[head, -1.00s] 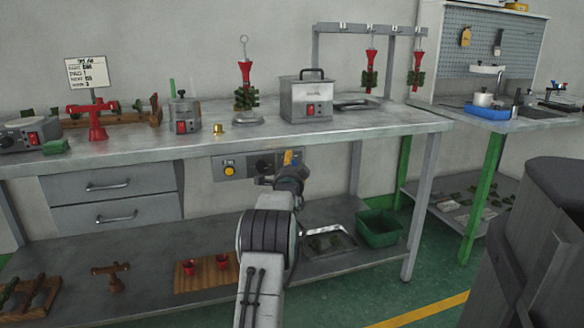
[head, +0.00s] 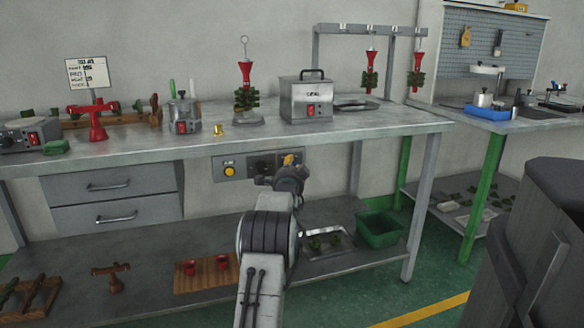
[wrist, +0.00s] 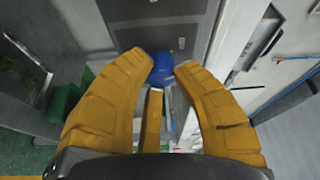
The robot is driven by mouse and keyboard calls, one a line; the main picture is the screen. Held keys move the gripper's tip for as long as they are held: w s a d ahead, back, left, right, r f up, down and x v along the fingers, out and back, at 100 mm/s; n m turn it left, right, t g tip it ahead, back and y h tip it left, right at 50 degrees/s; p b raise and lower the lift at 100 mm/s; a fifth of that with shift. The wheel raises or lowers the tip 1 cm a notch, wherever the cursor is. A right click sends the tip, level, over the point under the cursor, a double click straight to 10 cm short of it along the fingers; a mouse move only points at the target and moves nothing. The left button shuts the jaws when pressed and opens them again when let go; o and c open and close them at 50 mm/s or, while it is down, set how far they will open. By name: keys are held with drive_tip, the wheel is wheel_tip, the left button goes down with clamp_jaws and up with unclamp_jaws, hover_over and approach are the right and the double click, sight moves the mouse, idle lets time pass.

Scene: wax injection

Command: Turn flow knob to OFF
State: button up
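The grey control panel (head: 222,163) is mounted under the front edge of the workbench. It carries a yellow button (head: 230,171) and a dark round knob (head: 263,166). My gripper (head: 290,158) is in front of the panel's right part and hides what is behind it. In the wrist view, my gripper's yellow fingers (wrist: 163,68) are spread apart. A blue knob-like part (wrist: 162,72) on a grey surface shows between and just beyond the fingertips. I cannot tell whether they touch it. No label on the panel is readable, so I cannot tell the knob's setting.
The workbench top (head: 340,127) above holds a metal box (head: 306,100), a small brass piece (head: 218,130) and a red stand (head: 98,124). Drawers (head: 115,200) are left of the panel. A lower shelf (head: 150,275) holds a green bin (head: 380,228) and red cups.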

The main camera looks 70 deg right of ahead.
drive_tip(key=shift+r, duration=0.1)
clamp_jaws()
drive_tip(key=n+b, duration=0.1)
drive_tip(key=b, duration=0.2)
drive_tip(key=shift+r+n+h+b, duration=0.15)
drive_tip(key=shift+n+h+b, duration=0.15)
drive_tip(key=o, duration=0.9)
unclamp_jaws()
drive_tip(key=shift+f, duration=0.2)
